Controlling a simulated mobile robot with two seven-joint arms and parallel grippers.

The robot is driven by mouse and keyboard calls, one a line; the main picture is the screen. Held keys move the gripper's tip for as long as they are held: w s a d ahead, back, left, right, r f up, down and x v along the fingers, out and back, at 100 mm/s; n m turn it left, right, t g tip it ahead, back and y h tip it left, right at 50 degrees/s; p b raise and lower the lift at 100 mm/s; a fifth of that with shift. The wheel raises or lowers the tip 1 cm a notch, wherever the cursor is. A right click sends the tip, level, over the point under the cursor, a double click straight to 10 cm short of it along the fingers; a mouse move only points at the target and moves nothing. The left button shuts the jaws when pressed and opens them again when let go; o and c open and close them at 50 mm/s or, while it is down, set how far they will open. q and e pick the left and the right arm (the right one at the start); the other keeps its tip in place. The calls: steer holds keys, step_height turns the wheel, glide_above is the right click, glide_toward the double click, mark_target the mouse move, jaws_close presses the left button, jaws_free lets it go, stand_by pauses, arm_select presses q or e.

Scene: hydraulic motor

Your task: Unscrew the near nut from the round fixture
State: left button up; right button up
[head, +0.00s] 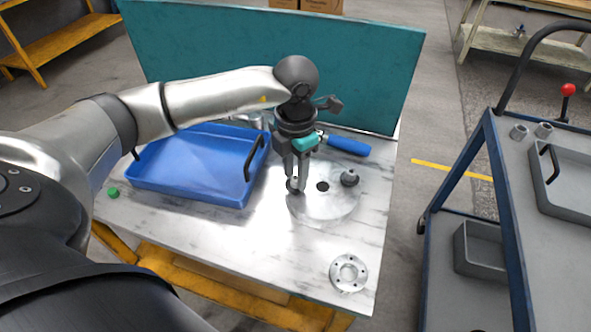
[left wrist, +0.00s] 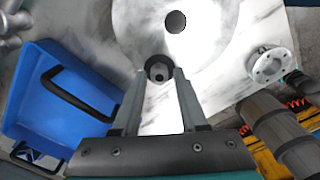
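The round fixture (head: 325,205) is a pale disc with a dark centre hole, lying flat on the marbled table. A dark nut (head: 349,178) stands on its right side. My left gripper (head: 295,182) points down over the disc's left edge, at the near nut. In the left wrist view the near nut (left wrist: 159,69) shows as a dark ring with a grey middle, between the tips of the two spread fingers. The fingers appear apart from it on both sides. In the head view the gripper mostly hides this nut. My right gripper is out of view.
A blue tray (head: 190,190) with black handles lies left of the fixture. A blue-handled tool (head: 346,146) lies behind it. A holed metal flange (head: 348,272) sits at the front right. A teal panel (head: 370,70) closes the table's back. A trolley (head: 510,190) stands right.

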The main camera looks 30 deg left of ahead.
arm_select(q)
steer(key=shift+w+r, duration=0.1)
steer(key=shift+m+b, duration=0.45)
steer(key=shift+m, duration=0.45)
steer(key=m+b, duration=0.1)
steer(key=m, duration=0.3)
steer(key=shift+m+b, duration=0.3)
steer(key=shift+b, duration=0.05)
steer(key=shift+m+b, duration=0.4)
steer(key=shift+m, duration=0.8)
steer(key=shift+a+m, duration=0.15)
steer(key=shift+m, duration=0.55)
steer(key=shift+f+b, duration=0.2)
steer(key=shift+b, duration=0.25)
steer(key=shift+c, duration=0.3)
